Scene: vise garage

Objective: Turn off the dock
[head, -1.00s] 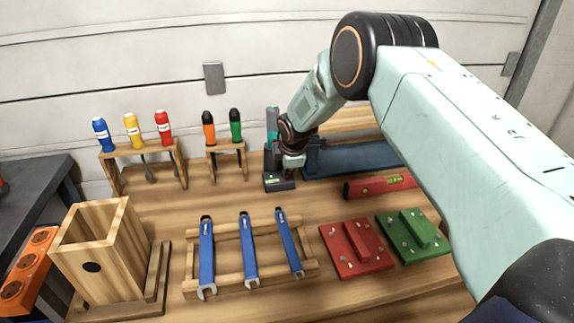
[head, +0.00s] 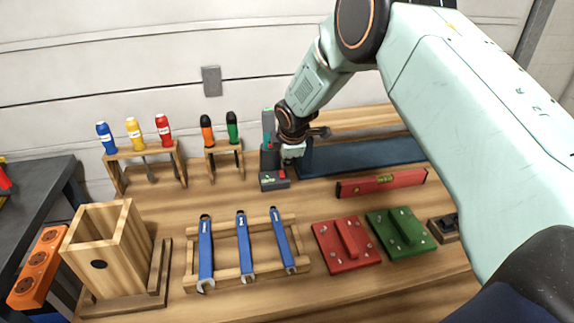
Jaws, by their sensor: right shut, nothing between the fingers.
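The dock (head: 274,181) is a small dark box with a green display and a red spot on its front part, standing at the back middle of the workbench. A teal and dark upright tool (head: 268,130) stands at its back. My right gripper (head: 292,156) is shut and empty, just above and behind the dock's front part, at its right side. I cannot tell whether it touches the dock. The gripper partly hides the area behind the dock. My left gripper is not in view.
Screwdriver racks (head: 140,155) stand left. A wrench rack (head: 247,273), red plate (head: 345,246), green plate (head: 400,233) and wooden box (head: 105,250) fill the front.

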